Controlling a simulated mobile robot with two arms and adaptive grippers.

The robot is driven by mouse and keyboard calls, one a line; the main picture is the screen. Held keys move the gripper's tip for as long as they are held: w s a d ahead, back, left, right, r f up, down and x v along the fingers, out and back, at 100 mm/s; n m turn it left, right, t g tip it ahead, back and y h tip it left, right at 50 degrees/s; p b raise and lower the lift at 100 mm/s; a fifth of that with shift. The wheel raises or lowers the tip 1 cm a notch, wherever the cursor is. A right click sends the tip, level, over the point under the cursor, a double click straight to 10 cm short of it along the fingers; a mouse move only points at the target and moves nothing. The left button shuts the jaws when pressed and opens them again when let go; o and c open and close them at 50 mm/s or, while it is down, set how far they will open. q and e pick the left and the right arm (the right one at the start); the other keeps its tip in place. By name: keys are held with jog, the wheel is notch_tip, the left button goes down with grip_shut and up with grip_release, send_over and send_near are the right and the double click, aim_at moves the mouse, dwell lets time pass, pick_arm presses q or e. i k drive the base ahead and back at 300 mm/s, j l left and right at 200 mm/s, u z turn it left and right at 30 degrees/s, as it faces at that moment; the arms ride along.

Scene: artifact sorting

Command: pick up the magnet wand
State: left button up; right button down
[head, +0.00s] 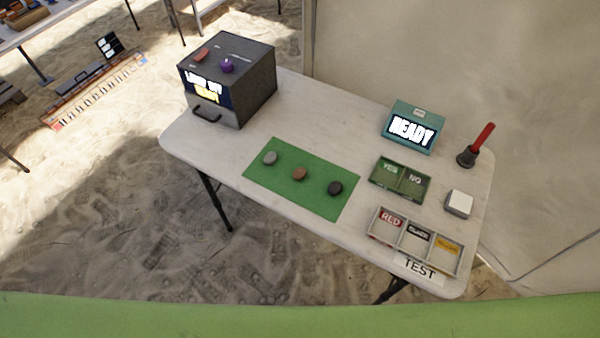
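The magnet wand (481,140) stands upright at the right end of the white table (230,138). It has a red handle and a dark, wide base. It leans slightly to the right and touches nothing else that I can see. Neither of my grippers shows in the head view.
A green mat (290,205) holds three stones. A grey box machine (228,80) stands at the left. A teal READY display (412,128), a green YES/NO tray (400,180), a white-topped block (458,203) and a three-compartment tray (415,240) surround the wand's side.

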aim_at(489, 129)
jog(key=z, duration=1.3)
jog(key=i+j+u, duration=0.4)
jog(key=k+j, duration=0.05)
jog(key=j, duration=0.05)
